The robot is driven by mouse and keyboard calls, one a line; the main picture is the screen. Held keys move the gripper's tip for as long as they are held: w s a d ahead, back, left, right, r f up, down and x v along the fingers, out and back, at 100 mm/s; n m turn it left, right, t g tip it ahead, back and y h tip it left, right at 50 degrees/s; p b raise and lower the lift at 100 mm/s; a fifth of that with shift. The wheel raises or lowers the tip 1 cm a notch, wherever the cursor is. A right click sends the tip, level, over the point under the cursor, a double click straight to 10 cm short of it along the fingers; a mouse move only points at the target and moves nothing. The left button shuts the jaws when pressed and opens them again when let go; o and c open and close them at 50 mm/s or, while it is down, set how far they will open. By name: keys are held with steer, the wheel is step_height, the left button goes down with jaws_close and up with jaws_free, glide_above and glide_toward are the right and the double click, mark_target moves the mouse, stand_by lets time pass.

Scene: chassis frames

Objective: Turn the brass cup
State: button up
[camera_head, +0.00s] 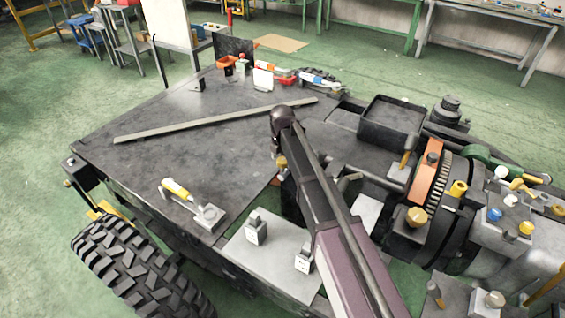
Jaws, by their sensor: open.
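A brass-coloured, cup-shaped piece (416,217) sits on the dark machinery at the right, in front of a large toothed wheel (457,190). I take it for the brass cup, but other yellow and brass-coloured pieces stand near it, so I cannot be sure. It looks upright, and nothing visibly touches it. My arm rises from the bottom middle, left of this piece, to a dark rounded joint. I cannot make out my gripper; its fingers do not show clearly anywhere.
An orange bracket (427,170) stands beside the wheel. A black tray (391,122) lies behind. A yellow-handled clamp (190,201) and small grey blocks (256,228) are at the front left. A long flat bar (215,121) lies across the dark deck (150,165), which is mostly bare.

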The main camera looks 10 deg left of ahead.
steer(key=c, duration=1.1)
steer(key=shift+d, duration=0.2)
steer(key=shift+a, duration=0.15)
steer(key=shift+s, duration=0.1)
steer(key=o, duration=1.1)
